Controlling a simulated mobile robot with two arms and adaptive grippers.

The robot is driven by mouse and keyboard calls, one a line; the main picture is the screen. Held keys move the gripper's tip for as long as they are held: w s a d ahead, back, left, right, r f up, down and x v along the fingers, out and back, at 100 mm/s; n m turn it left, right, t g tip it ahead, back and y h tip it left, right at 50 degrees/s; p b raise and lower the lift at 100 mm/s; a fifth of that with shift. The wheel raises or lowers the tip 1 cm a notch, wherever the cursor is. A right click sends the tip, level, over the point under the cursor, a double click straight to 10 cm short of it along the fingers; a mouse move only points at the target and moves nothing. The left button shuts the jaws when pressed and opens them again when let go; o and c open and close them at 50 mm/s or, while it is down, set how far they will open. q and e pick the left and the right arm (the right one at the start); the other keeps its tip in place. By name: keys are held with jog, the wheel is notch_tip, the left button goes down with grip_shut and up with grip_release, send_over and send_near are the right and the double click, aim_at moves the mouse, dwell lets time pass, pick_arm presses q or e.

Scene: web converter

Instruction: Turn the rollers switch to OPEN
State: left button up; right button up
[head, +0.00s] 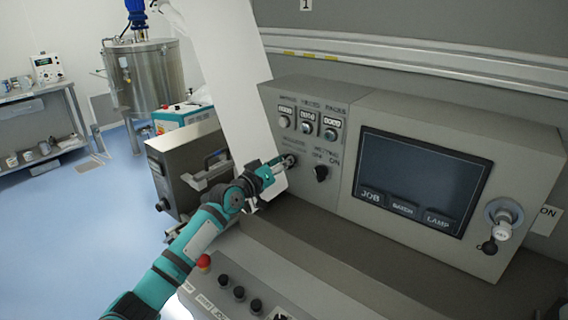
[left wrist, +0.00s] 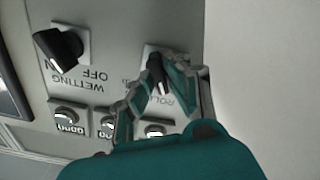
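The rollers switch (left wrist: 155,68) is a small black knob on a light plate, low on the left of the grey control panel. In the left wrist view, which is upside down, the fingertips of my left gripper (left wrist: 157,78) close in on both sides of the knob and appear to touch it. In the head view my left gripper (head: 283,163) reaches in from the lower left and covers most of the switch and part of its label. The OPEN mark cannot be read. My right gripper is in neither view.
The black wetting switch (head: 321,172) is just right of the rollers switch, with several counters (head: 308,115) above. A dark screen (head: 420,180) fills the panel's middle. A lower console with a red button (head: 203,262) lies below my left arm. A white sheet (head: 225,75) stands behind.

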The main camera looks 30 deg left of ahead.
pick_arm(q)
jog(key=o, duration=0.4)
jog(key=s, duration=0.8)
jog(key=s+a, duration=0.1)
jog(key=s, duration=0.3)
jog(key=shift+f, duration=0.1)
